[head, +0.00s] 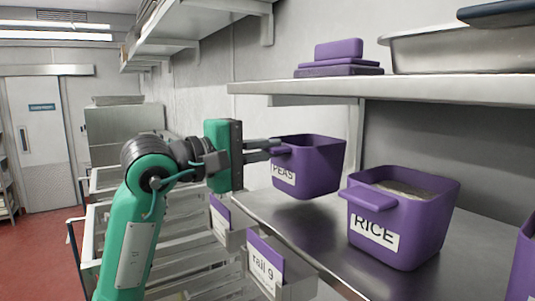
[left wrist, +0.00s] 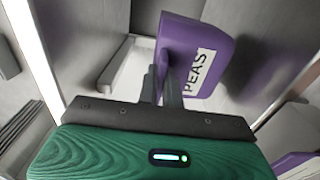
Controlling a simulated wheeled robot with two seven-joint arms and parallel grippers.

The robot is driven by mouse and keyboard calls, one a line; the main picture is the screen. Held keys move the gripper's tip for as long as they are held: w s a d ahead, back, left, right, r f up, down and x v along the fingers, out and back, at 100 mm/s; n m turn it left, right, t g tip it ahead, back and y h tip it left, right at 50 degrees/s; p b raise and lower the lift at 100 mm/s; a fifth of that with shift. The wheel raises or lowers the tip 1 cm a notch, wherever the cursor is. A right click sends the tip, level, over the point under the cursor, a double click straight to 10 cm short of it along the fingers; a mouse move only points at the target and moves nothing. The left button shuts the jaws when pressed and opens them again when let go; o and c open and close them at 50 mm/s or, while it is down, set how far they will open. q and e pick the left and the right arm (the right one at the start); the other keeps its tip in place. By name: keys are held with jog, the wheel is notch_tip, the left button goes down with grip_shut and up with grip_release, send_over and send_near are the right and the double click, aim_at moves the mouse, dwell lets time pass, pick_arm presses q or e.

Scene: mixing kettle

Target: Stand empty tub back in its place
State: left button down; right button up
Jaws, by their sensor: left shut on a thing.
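A purple tub labelled PEAS (head: 318,168) is near the middle of the head view, at the left part of the steel shelf. My left gripper (head: 278,148) is shut on the tub's handle at its left side. The tub looks upright, and its base seems a little above the shelf; its inside is mostly hidden. In the left wrist view the PEAS tub (left wrist: 213,55) lies just beyond the fingers (left wrist: 168,88). My right gripper is not in view.
A purple RICE tub (head: 405,220) with pale contents stands on the steel shelf (head: 300,222) to the right. Another purple tub (head: 524,265) is cut off at the right edge. An upper shelf (head: 400,87) hangs above.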

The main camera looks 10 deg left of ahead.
pick_arm(q)
jog(key=shift+w+f+p, duration=0.1)
jog(key=shift+f+p, duration=0.75)
jog(key=shift+p, duration=0.05)
jog(key=shift+f, duration=0.2)
jog(key=shift+d, duration=0.1)
jog(key=shift+f, duration=0.2)
jog(key=c, duration=1.6)
grip_release()
jog(key=shift+r, duration=0.15)
